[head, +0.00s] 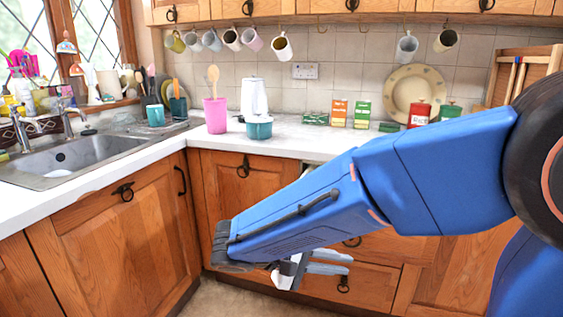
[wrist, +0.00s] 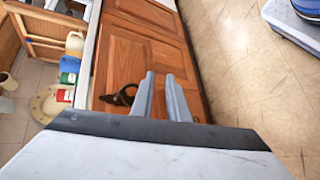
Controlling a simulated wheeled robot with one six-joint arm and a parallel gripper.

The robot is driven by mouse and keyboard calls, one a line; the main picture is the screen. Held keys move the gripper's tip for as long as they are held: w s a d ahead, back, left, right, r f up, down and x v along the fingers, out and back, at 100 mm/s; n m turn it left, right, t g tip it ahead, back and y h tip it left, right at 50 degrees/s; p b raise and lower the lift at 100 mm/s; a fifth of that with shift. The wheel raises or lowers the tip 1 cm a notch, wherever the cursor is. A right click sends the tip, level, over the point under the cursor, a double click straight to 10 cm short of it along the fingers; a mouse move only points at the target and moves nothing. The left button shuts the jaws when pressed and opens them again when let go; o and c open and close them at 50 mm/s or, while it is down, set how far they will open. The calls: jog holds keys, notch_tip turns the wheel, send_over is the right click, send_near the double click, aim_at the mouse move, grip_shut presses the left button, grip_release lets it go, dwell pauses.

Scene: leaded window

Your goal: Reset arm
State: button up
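My blue arm reaches from the right edge of the head view down and left, in front of the lower cabinets. My gripper (head: 349,263) is below counter height, with its two grey fingers pointing right in the picture. The wrist view also shows my gripper (wrist: 160,77), with a narrow gap between the fingers and nothing held. The fingers are in front of a wooden cabinet front (wrist: 150,45). A dark handle (wrist: 120,95) appears just left of the fingers; I cannot tell whether they touch it.
The white counter (head: 290,137) holds a pink cup (head: 215,115), a teal pot (head: 258,128), boxes and canisters. A sink (head: 70,158) is at the left. Mugs hang under the upper cabinets. Bare floor (wrist: 235,70) lies right of the cabinet in the wrist view.

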jog(key=s+d+f+m+t+y, duration=0.1)
jog(key=s+d+m+y, duration=0.4)
jog(key=s+d+y, duration=0.7)
jog(key=shift+s+d+f+m+y, duration=0.4)
jog(key=shift+s+d+f, duration=0.4)
jog(key=shift+d, duration=1.1)
jog(key=shift+s+r, duration=0.1)
jog(key=shift+r, duration=0.05)
